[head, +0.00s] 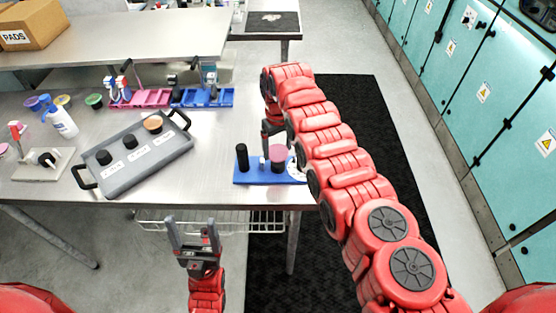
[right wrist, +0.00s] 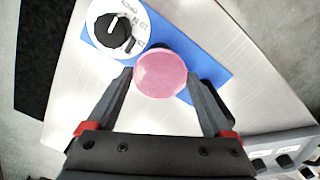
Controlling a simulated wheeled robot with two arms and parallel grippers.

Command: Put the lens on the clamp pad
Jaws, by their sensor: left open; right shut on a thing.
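A pink round disc (right wrist: 161,74), which looks like the lens, sits between the fingertips of my right gripper (right wrist: 162,82). That gripper is shut on it. In the head view the pink disc (head: 278,153) shows over the blue base (head: 262,178), beside a white dial; I cannot tell whether it touches the base. My left gripper (head: 194,236) is open and empty, in front of the table edge. No clamp pad is plain to see; a small clamp-like device with a red handle (head: 17,131) stands on a pale plate (head: 42,172) at the far left.
The blue base carries a black post (head: 242,157) and a white dial (right wrist: 117,28). Pink (head: 150,98) and blue (head: 205,98) racks stand behind. Table between tray and blue base is bare.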

